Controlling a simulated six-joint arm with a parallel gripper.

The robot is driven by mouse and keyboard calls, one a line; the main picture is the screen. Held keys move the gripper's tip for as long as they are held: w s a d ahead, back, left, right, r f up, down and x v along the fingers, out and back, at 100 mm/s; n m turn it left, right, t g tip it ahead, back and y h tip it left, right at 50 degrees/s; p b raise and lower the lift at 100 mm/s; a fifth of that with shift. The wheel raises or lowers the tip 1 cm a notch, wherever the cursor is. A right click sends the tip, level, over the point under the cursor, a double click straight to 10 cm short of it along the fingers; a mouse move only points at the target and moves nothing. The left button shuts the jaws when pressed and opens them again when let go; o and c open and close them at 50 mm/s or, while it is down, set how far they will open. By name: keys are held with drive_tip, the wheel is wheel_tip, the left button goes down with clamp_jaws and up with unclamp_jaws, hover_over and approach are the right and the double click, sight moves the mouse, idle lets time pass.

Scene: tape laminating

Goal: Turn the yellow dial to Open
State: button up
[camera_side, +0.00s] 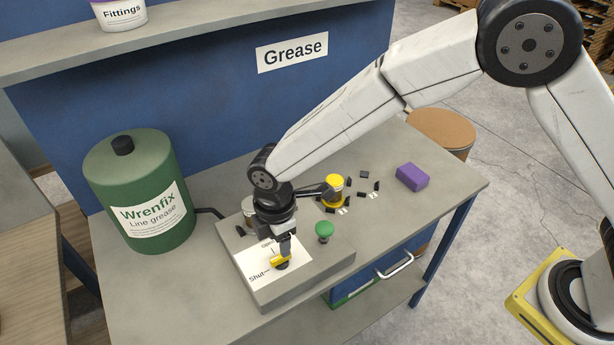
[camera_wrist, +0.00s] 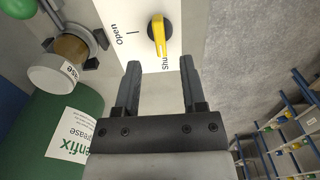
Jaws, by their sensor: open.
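The yellow dial (camera_wrist: 158,35) has a black round base and sits on a white label plate (camera_wrist: 178,12). In the wrist view its yellow handle points toward the partly hidden Shut mark (camera_wrist: 166,64). The Open mark (camera_wrist: 117,36) with its tick line is to the left. In the side view the dial (camera_side: 280,261) is just below my gripper (camera_side: 286,249). In the wrist view my gripper (camera_wrist: 160,66) is open and empty, its fingertips apart on either side of the dial's line. I cannot tell whether a finger touches the dial.
A green knob (camera_side: 324,231) stands on the same grey block (camera_side: 325,267), right of the dial. A green Wrenfix drum (camera_side: 138,180) is at left. A yellow-topped part (camera_side: 335,188), small black pieces and a purple block (camera_side: 412,177) lie on the bench behind. The front-left bench is clear.

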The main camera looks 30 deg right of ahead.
sight(281, 260)
drive_tip(key=shift+f, duration=2.45)
clamp_jaws()
